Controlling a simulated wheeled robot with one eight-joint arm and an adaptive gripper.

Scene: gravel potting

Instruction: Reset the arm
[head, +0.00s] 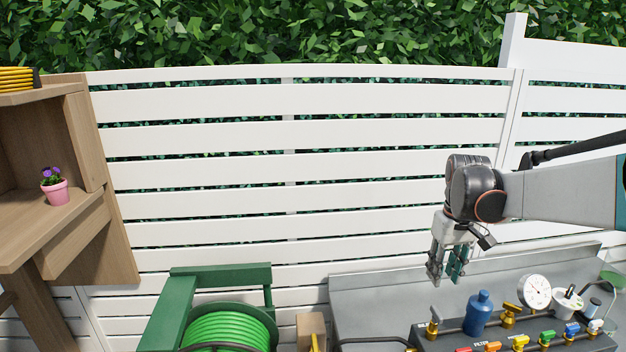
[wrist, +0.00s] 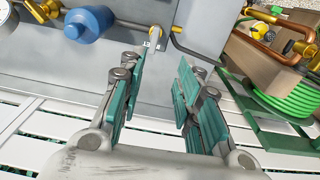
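My arm reaches in from the right side of the head view. My gripper (head: 447,281) hangs pointing down above the back part of a grey metal bench (head: 365,291). In the wrist view, the two teal-padded fingers of my gripper (wrist: 162,75) stand apart with a clear gap between them. Nothing is held between the fingers. The fingertips are apart from the blue bottle-shaped part (head: 479,312), which also shows at the upper left of the wrist view (wrist: 88,24).
The bench carries brass valves (head: 433,322), a pressure gauge (head: 535,291) and colored handles. A green reel with hose (head: 228,328) stands left of it. A wooden shelf with a pink flower pot (head: 56,192) is far left. A white fence (head: 300,165) runs behind.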

